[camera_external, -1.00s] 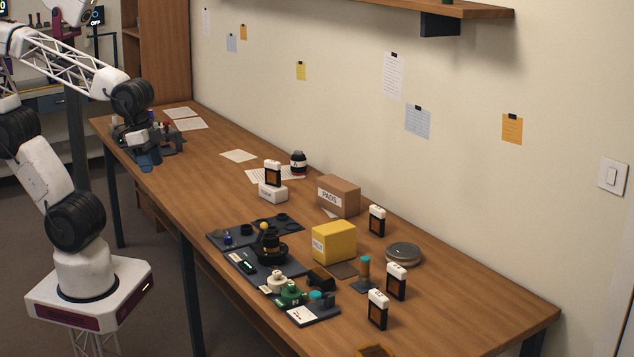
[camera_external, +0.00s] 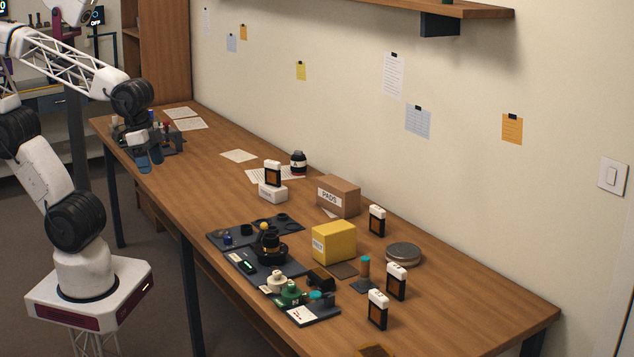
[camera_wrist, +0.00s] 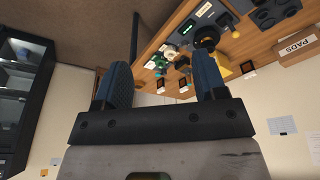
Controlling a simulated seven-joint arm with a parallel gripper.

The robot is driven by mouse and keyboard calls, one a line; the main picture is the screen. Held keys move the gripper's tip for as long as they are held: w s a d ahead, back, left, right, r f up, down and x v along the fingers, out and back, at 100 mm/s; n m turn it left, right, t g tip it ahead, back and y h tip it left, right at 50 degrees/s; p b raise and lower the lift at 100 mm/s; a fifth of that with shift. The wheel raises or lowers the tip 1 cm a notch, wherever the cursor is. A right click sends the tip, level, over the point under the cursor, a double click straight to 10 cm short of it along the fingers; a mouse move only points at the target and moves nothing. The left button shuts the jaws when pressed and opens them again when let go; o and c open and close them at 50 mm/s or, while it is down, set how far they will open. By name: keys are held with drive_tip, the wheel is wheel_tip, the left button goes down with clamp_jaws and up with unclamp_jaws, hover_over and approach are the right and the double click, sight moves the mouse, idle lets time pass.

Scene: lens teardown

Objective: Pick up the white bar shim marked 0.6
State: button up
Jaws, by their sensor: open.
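I cannot make out the white bar shim marked 0.6 in either view; no marking of that kind is readable. My gripper (camera_external: 149,159) is in front of the far left end of the bench in the external view, with its blue fingers apart. The wrist view also shows my gripper (camera_wrist: 161,72) open, with nothing between its fingers. A cluttered dark holder (camera_external: 172,140) with small upright parts is just behind my gripper, and part of it is hidden by the arm.
Dark trays (camera_external: 297,268) with lens parts lie mid-bench. A yellow box (camera_external: 334,243), a cardboard PADS box (camera_external: 338,196), a round tin (camera_external: 404,254) and several white-topped dark units stand around them. Bare wood (camera_external: 210,170) lies between the holder and the trays.

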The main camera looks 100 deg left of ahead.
drive_tip(key=o, duration=0.6)
drive_tip(key=shift+c, duration=0.2)
drive_tip(key=w+a+m+y, duration=0.2)
drive_tip(key=w+m+y, duration=0.15)
drive_tip(key=w, duration=0.75)
drive_tip(key=w+a+m+y, duration=0.2)
drive_tip(key=w+m, duration=0.3)
drive_tip(key=w, duration=0.6)
drive_tip(key=w+a+m+y, duration=0.2)
drive_tip(key=w+a+m, duration=0.15)
drive_tip(key=w, duration=0.75)
drive_tip(key=w+d+f+m+t, duration=0.2)
drive_tip(key=w+f+m, duration=0.3)
drive_tip(key=w, duration=0.5)
drive_tip(key=w+d+f+m+t+y, duration=0.1)
drive_tip(key=w+f+m, duration=0.4)
drive_tip(key=w, duration=0.5)
drive_tip(key=w+d+f+m+t+y, duration=0.1)
drive_tip(key=w+d+f+m+t, duration=0.2)
drive_tip(key=w+f, duration=0.3)
drive_tip(key=w+m+t, duration=0.1)
drive_tip(key=w, duration=0.3)
drive_tip(key=shift+w+d+f+m, duration=0.3)
drive_tip(key=shift+w+d+m, duration=0.05)
drive_tip(key=shift+m, duration=0.05)
drive_tip(key=shift+f, duration=0.15)
